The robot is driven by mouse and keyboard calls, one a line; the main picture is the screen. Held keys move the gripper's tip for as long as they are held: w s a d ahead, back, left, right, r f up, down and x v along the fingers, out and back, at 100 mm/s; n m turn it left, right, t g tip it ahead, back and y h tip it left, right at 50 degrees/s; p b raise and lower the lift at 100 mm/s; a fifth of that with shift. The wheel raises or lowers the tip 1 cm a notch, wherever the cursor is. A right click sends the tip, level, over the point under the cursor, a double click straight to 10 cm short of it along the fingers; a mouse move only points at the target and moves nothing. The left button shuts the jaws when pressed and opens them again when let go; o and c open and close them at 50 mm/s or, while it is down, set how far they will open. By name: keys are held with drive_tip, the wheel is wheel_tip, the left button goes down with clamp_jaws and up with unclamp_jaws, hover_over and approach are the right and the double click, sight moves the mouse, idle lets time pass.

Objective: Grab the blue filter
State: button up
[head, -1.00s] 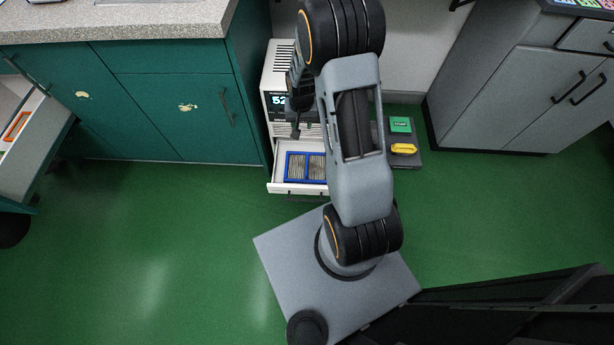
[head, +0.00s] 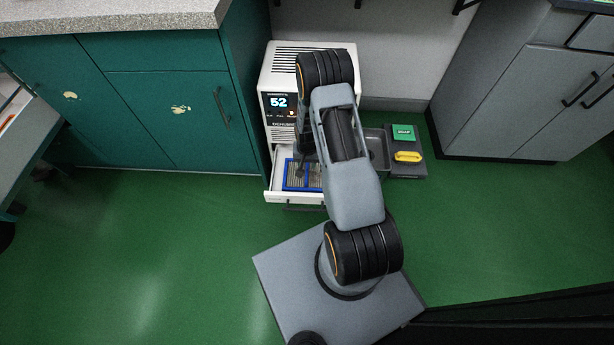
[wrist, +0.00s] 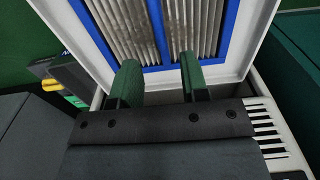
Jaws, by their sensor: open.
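The blue filter (head: 290,174) is a blue frame with grey pleated panels. It lies in the open white drawer (head: 283,197) at the bottom of the white dehumidifier. In the wrist view the filter (wrist: 233,30) fills the top middle, with its blue centre bar running up between the two panels. My gripper (wrist: 159,75) is open and empty. Its two fingertips lie either side of the centre bar in the picture, over the filter's near edge. I cannot tell whether they touch it. In the head view my arm hides the filter's right part.
The white dehumidifier (head: 282,84) with a lit display stands behind the drawer, close to the green cabinet (head: 160,110). To its right, a dark tray (head: 420,170) holds a green item (head: 403,132) and a yellow item (head: 408,156). Green floor is open at front left.

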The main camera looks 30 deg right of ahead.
sight(307, 171)
drive_tip(key=shift+f+b, duration=1.25)
drive_tip(key=shift+f, duration=1.4)
drive_tip(key=shift+s, duration=0.1)
clamp_jaws()
